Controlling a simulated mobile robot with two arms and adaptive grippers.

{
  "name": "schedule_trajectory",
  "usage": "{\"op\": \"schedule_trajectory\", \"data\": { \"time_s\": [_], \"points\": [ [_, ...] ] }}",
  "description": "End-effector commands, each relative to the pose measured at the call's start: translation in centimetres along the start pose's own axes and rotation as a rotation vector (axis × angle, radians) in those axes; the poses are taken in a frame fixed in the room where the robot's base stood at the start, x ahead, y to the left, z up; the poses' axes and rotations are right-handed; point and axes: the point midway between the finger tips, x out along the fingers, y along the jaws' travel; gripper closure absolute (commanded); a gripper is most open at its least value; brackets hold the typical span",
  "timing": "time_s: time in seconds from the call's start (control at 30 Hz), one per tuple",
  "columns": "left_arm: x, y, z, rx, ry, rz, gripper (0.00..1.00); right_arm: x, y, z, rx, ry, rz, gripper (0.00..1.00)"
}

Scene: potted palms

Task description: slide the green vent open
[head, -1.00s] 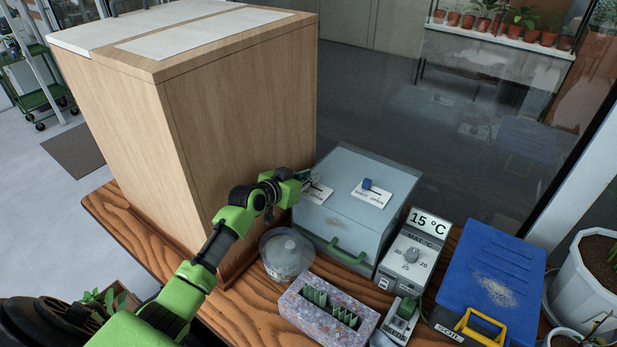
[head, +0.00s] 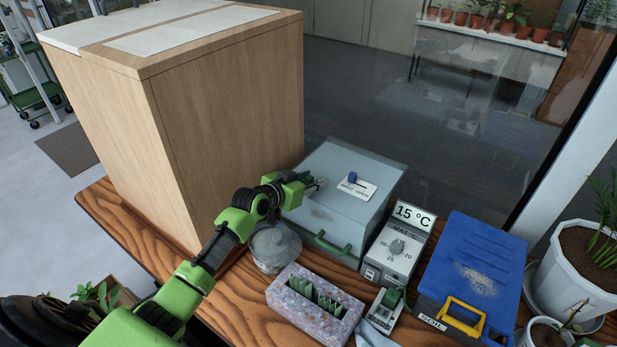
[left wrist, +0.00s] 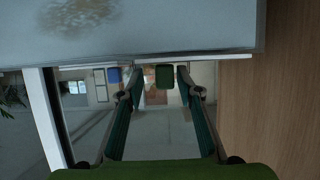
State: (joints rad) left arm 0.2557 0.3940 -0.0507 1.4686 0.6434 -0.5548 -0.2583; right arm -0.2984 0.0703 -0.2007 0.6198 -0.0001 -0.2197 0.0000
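The grey-blue box (head: 335,212) stands on the wooden bench with a green handle (head: 333,246) on its front. My right gripper is not in view.
A tall wooden cabinet (head: 225,120) stands close behind and left of my left arm. A potted palm (head: 570,270) is at right.

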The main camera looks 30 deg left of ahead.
Motion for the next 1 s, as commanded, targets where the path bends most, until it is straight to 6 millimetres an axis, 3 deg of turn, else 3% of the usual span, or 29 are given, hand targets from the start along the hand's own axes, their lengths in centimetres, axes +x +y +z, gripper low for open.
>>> {"op": "schedule_trajectory", "data": {
  "time_s": [0.1,0.27,0.43,1.0],
  "points": [
    [0.0,-0.2,-0.1,0.001,0.002,-0.003,0.68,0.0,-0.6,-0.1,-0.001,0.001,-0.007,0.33],
    [-0.1,-0.3,-0.1,0.002,0.003,-0.005,0.68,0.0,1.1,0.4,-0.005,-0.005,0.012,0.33],
    [-1.1,-0.4,-0.1,0.003,0.002,-0.006,0.68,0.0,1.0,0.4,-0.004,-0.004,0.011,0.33],
    [-10.6,0.2,-0.1,0.006,0.000,-0.003,0.68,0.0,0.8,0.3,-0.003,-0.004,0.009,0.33]
  ]
}}
